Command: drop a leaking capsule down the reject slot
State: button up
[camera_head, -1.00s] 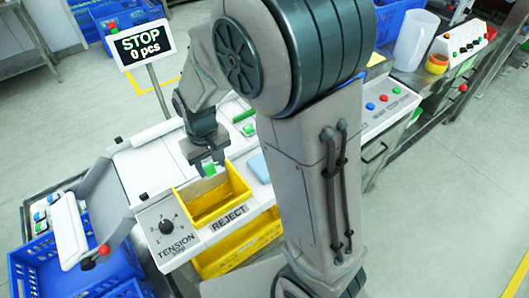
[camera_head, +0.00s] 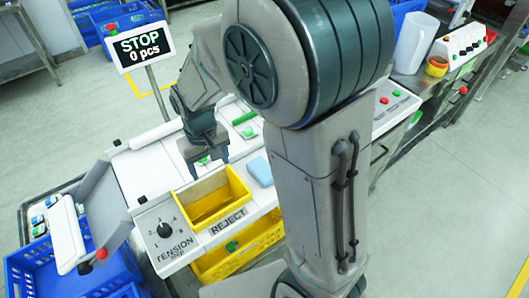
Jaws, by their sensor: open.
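The reject slot is a yellow-framed opening (camera_head: 239,186) behind the REJECT label (camera_head: 228,221). A green object (camera_head: 232,246), looking like a capsule, lies in the yellow bin (camera_head: 262,240) below the slot. My gripper (camera_head: 207,166) points down just behind the slot's rear edge, above the white machine top. Its fingers are open and apart. A small green patch (camera_head: 204,160) shows between the fingers; I cannot tell whether it is a thing on the machine top behind them. Any leak is too small to see.
A light blue pad (camera_head: 260,171) lies right of the slot. The TENSION knob (camera_head: 165,230) is at its left. A sign (camera_head: 140,46) reads "STOP 0 pcs". Blue crates (camera_head: 75,268) stand at lower left. A clear jug (camera_head: 414,42) and control boxes stand at upper right.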

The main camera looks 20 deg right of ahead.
notch_tip(320, 180, up, 12)
jog(key=shift+f, duration=0.15)
dwell(0.5)
jog(key=s+d+f+m+t, duration=0.2)
jog(key=s+d+m+t, duration=0.1)
jog(key=s+d, duration=0.8)
jog(key=shift+s+d, duration=0.35)
jog(key=shift+s, duration=0.55)
